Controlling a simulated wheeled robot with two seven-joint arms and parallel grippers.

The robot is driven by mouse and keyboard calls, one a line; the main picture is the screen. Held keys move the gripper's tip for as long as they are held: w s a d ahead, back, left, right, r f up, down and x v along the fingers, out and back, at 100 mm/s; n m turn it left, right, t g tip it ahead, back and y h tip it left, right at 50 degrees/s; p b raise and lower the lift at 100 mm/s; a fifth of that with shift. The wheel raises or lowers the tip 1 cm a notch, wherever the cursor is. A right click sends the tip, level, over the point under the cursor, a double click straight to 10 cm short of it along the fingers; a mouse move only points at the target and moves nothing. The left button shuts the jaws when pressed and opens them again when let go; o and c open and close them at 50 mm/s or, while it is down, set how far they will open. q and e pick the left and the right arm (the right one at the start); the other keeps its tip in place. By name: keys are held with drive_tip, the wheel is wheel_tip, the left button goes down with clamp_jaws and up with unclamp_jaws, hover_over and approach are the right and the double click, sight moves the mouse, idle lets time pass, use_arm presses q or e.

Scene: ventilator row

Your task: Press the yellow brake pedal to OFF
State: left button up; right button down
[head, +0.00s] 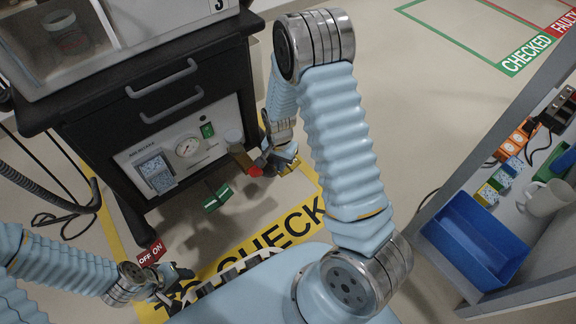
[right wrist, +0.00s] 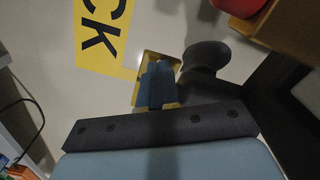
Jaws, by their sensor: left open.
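A mustard-yellow pedal-like piece (head: 240,157) with a red part (head: 255,171) at its lower end sits by the cart's lower right corner. In the right wrist view the mustard piece (right wrist: 285,28) is at the upper right, beside its red part (right wrist: 240,4). I cannot read an OFF or ON mark on it. My right gripper (head: 284,160) is just right of it, apart from it in the wrist view. Its fingers (right wrist: 160,85) look together, with nothing seen between them. My left gripper (head: 172,284) is open and low at the left, near a red OFF/ON pedal (head: 150,253).
The dark ventilator cart (head: 150,85) stands at the left, with a green pedal (head: 217,198) at its foot. A dark rounded part (right wrist: 206,58) is close to my right fingers. A shelf with a blue bin (head: 475,240) and a mug (head: 548,198) is at the right. Open floor lies between.

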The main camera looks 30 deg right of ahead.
drive_tip(key=shift+f, duration=0.25)
wheel_tip(320, 180, up, 7)
drive_tip(key=p, duration=0.6)
drive_tip(key=shift+r, duration=0.1)
